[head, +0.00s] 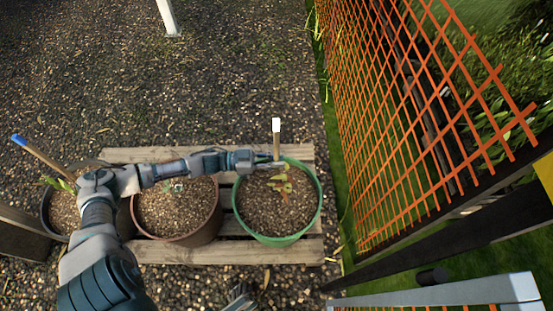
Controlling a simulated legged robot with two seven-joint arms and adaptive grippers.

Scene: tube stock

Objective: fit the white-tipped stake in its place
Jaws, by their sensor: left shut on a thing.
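The white-tipped stake (276,139) stands roughly upright at the back rim of the green pot (318,205). My left gripper (272,164) is shut on it low down, just over the pot's back edge. The gripper hides the stake's lower end, so I cannot tell whether it is in the soil. A small plant with green and reddish leaves (283,184) grows in this pot. My right gripper is not clearly in view.
An orange mesh fence (415,120) borders the right side.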

